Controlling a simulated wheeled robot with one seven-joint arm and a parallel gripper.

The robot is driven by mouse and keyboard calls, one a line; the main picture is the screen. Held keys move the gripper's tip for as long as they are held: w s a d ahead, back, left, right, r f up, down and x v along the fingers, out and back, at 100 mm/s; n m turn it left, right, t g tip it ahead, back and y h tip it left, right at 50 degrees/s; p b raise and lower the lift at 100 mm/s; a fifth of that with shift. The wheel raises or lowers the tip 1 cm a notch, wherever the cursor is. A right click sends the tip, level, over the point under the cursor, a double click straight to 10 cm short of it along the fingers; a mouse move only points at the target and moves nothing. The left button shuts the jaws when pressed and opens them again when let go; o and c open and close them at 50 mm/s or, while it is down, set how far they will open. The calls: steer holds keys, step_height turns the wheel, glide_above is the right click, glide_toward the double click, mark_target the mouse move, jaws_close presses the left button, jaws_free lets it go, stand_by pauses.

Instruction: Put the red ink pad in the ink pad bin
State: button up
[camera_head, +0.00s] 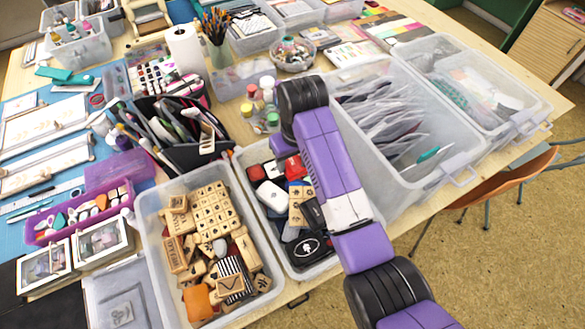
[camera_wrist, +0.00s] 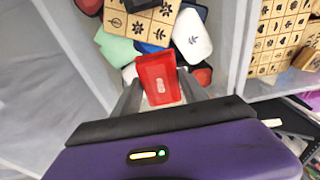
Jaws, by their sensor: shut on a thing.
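The red ink pad (camera_wrist: 158,82) is between the two fingers of my gripper (camera_wrist: 160,92) in the wrist view, and the gripper is shut on it. Below it is the clear ink pad bin (camera_wrist: 232,50), which also shows in the head view (camera_head: 312,271). The bin holds a mint green pad (camera_wrist: 117,46), a white pad (camera_wrist: 193,36), a wooden block (camera_wrist: 150,22) and dark pads. In the head view my arm covers part of the bin, and my fingertips are hidden. I cannot tell whether the held pad touches the things beneath.
A clear bin of wooden stamps (camera_head: 213,213) stands beside the ink pad bin on the left. A large clear bin of packets (camera_head: 455,170) stands to the right. A black pouch of tools (camera_head: 185,150) and small paint jars (camera_head: 268,82) are behind. The table is crowded.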

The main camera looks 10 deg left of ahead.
mark_target(293, 171)
steer(key=shift+f, duration=2.5)
steer(key=shift+f, duration=0.15)
steer(key=o, duration=1.4)
steer(key=r, duration=0.4)
steer(key=s+r+b, duration=0.1)
steer(key=r, duration=0.3)
steer(key=d+r, duration=0.1)
steer(key=r, duration=0.3)
steer(key=shift+s+r, duration=0.1)
steer(key=shift+s, duration=0.15)
